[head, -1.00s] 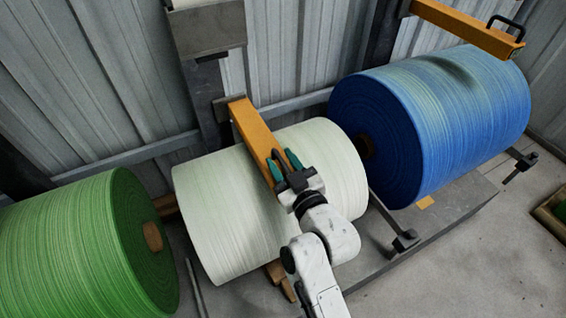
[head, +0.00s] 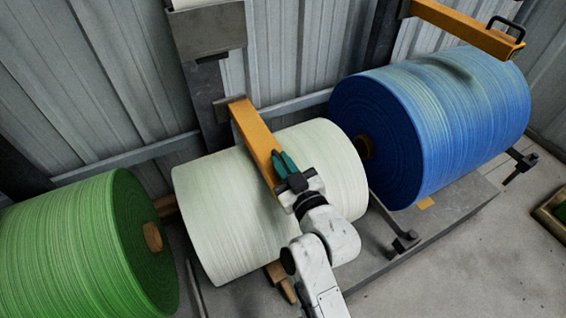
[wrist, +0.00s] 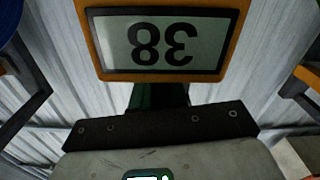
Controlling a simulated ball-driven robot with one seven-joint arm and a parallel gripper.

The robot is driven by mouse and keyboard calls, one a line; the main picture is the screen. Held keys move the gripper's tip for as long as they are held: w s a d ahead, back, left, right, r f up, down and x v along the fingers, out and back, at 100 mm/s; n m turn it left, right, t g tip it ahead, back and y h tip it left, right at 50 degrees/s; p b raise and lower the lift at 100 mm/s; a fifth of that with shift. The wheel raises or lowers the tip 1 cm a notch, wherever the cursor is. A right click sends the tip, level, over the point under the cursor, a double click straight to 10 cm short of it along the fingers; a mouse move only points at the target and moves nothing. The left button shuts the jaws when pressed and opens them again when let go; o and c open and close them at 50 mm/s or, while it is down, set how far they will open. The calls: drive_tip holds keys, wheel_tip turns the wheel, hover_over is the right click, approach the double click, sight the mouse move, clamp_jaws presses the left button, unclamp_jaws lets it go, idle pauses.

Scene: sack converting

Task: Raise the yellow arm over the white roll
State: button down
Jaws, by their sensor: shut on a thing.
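The yellow arm (head: 253,130) lies low across the top of the white roll (head: 220,215), running from its wall post toward me. My gripper (head: 281,160), with teal fingers, is at the near end of this arm, and its fingers are together. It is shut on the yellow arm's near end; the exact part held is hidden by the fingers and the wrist. In the wrist view the arm's yellow end plate (wrist: 160,76) fills the top, with an upside-down number 38, and my dark green fingers (wrist: 158,95) show just below it.
A green roll (head: 70,250) stands at left and a blue roll (head: 450,120) at right. Another yellow arm (head: 465,28) with a black handle is above the blue roll. Dark brackets (head: 405,241) stick out in front. The concrete floor (head: 460,265) at front right is clear.

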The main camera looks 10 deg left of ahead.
drive_tip(key=shift+r, duration=0.15)
wheel_tip(320, 180, up, 22)
drive_tip(key=p, duration=1.6)
drive_tip(key=shift+r, duration=0.15)
drive_tip(key=c, duration=1.5)
unclamp_jaws()
drive_tip(key=o, duration=0.3)
drive_tip(key=shift+o, duration=0.2)
drive_tip(key=shift+f, duration=0.25)
drive_tip(key=v, duration=1)
drive_tip(key=shift+s+d, duration=0.3)
